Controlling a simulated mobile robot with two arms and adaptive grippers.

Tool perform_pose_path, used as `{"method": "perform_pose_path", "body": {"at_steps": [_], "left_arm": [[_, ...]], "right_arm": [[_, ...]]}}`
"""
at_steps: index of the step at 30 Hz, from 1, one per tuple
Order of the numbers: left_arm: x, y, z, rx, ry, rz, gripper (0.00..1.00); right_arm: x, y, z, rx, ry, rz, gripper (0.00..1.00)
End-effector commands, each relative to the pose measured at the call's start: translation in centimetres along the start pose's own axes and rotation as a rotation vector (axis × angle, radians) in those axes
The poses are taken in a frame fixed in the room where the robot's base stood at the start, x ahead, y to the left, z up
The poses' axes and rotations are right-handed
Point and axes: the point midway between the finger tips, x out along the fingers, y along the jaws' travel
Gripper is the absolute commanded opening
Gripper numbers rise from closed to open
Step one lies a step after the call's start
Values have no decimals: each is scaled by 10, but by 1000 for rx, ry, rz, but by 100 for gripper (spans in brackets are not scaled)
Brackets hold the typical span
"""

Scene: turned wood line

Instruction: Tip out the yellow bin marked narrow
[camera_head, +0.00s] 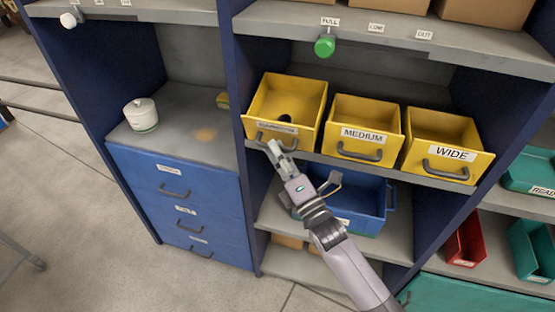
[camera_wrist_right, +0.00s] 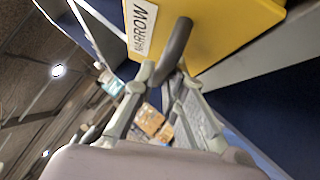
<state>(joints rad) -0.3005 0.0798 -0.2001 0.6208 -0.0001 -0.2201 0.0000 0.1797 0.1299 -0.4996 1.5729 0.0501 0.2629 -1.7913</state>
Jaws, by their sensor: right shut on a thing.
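The yellow bin marked narrow (camera_head: 288,92) stands at the left end of a row of three yellow bins on the shelf. It looks upright, with a small dark thing (camera_head: 284,117) inside. My right gripper (camera_head: 276,148) is at its front, shut on the bin's dark handle (camera_wrist_right: 174,50). In the right wrist view the handle runs between the two fingers, and the NARROW label (camera_wrist_right: 143,28) shows on the yellow front (camera_wrist_right: 230,30). My left gripper is not in view.
Yellow bins marked medium (camera_head: 364,117) and wide (camera_head: 446,132) stand to its right. A blue bin (camera_head: 360,200) sits on the shelf below. A white pot (camera_head: 141,114) stands on the counter to the left. A green knob (camera_head: 324,46) hangs from the upper shelf.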

Motion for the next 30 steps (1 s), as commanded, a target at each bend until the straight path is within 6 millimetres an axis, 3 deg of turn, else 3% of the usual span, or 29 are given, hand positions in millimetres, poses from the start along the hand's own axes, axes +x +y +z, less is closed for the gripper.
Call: {"method": "perform_pose_path", "body": {"at_steps": [1,4,17,18,26,30], "left_arm": [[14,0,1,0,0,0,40],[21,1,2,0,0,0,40],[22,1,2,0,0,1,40],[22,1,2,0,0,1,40],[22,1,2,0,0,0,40],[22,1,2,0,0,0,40]], "right_arm": [[-4,-10,-4,-16,2,11,0],[-5,-9,-5,-43,3,37,0],[-5,-7,-5,-59,5,50,0],[-5,-7,-5,-59,5,49,14],[-4,-5,-4,-58,3,53,31],[-4,-5,-4,-58,2,54,32]]}}
